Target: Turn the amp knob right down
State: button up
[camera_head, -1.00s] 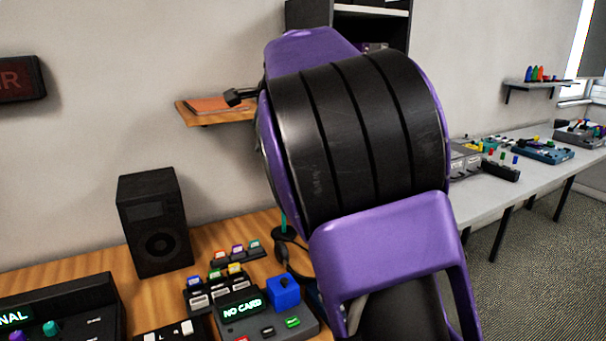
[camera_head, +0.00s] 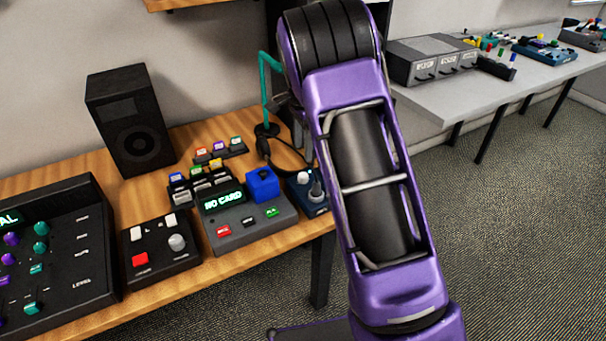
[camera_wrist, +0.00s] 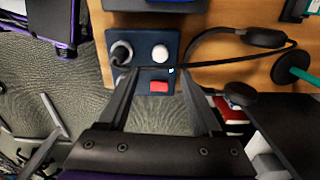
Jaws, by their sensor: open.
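A small dark blue box (camera_head: 318,209), which looks like the amp, sits at the right end of the wooden desk, partly behind my arm. A grey knob (camera_head: 316,190) stands up on it, with a paler knob beside it. In the wrist view the blue box (camera_wrist: 140,67) shows the grey knob (camera_wrist: 122,52) at left, a round white knob (camera_wrist: 160,52) and a red patch (camera_wrist: 158,86). My gripper (camera_wrist: 156,72) is open and empty, its fingers reaching over the box edge, apart from both knobs. In the head view my arm hides the gripper.
A grey card unit (camera_head: 250,222) with a blue block stands left of the box. Headphones (camera_wrist: 240,37) and a teal stand (camera_wrist: 290,67) are close behind it, with a cable nearby. A black switch box (camera_head: 158,250) and a mixer (camera_head: 60,250) lie further left. Carpeted floor is clear at right.

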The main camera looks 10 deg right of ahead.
aim_at(303, 175)
notch_tip(303, 175, down, 10)
jog(key=shift+r+b, duration=0.2)
jog(key=shift+b, duration=0.4)
jog(key=shift+c, duration=0.3)
grip_shut()
